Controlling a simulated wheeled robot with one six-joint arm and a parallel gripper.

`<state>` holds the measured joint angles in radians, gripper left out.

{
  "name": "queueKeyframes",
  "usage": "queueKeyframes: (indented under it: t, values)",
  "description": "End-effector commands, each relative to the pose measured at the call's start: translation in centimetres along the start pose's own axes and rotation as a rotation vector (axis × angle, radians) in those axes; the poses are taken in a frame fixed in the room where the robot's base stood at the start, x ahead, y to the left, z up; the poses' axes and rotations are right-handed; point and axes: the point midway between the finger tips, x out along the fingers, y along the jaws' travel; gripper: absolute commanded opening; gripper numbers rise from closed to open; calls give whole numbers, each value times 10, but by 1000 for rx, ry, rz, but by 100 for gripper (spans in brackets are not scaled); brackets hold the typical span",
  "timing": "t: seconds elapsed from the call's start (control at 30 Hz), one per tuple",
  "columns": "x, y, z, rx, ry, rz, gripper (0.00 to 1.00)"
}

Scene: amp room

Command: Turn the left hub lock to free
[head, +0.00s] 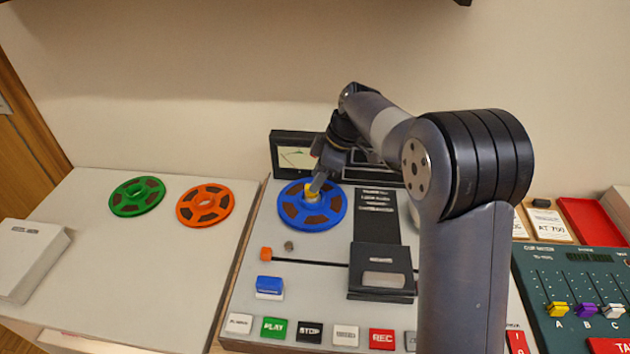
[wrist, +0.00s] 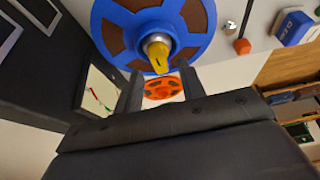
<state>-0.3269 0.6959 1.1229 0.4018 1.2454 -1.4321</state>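The left hub lock is a small yellow knob (head: 309,197) on a metal hub at the centre of the blue reel (head: 290,211). In the wrist view, the yellow knob (wrist: 158,63) bears a short dark mark, and the blue reel (wrist: 110,38) surrounds it. My gripper (head: 319,182) is right at the knob in the head view and partly covers it. In the wrist view, my gripper (wrist: 162,76) is open, with one finger to each side of the knob and gaps visible. Contact with the knob cannot be seen.
A meter (head: 296,158) stands behind the blue reel. A black head cover (head: 381,272) and a row of buttons with PLAY (head: 273,328) lie in front. Green (head: 137,196) and orange (head: 205,205) reels lie on the left table. My arm hides the deck's right side.

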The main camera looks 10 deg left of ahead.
Motion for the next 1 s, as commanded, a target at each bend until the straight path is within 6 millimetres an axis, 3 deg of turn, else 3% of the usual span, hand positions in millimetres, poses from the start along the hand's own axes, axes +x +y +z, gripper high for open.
queueKeyframes:
  t: [0.2,0.4,0.63,1.0]
  values:
    - [-47,1,0,0,1,5,38]
    - [-76,1,1,2,0,2,38]
    - [-85,0,1,1,-1,1,38]
    - [-77,0,1,1,-1,-2,38]
